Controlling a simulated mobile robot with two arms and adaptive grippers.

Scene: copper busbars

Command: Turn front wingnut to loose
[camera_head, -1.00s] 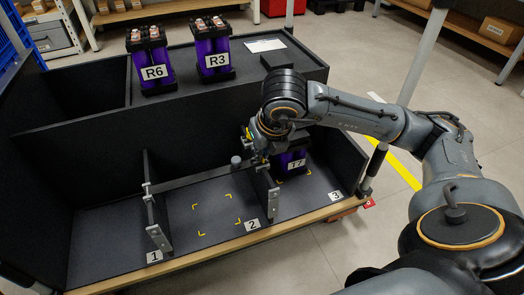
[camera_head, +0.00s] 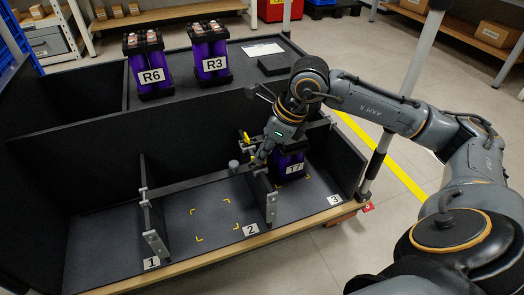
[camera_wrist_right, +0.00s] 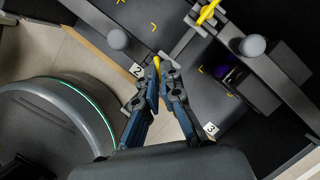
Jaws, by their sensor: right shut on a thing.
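The yellow front wingnut (camera_wrist_right: 157,60) sits on the divider near label 2 in the right wrist view. My right gripper (camera_wrist_right: 161,75) is shut on it; the two fingertips hide much of the wingnut. In the head view my right gripper (camera_head: 258,160) reaches down to the divider (camera_head: 265,198) between bays 2 and 3. A second yellow wingnut (camera_wrist_right: 208,12) lies farther back along the same divider, clear of the fingers; it also shows in the head view (camera_head: 246,138). How far the front wingnut is turned cannot be told. My left gripper is in neither view.
A purple battery unit labelled 17 (camera_head: 290,165) stands in bay 3, close right of my gripper. Bay 2 (camera_head: 212,215) is empty. Grey round knobs (camera_wrist_right: 117,39) (camera_wrist_right: 252,46) rise beside the fingers. Units R6 (camera_head: 151,76) and R3 (camera_head: 215,65) stand on the upper shelf.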

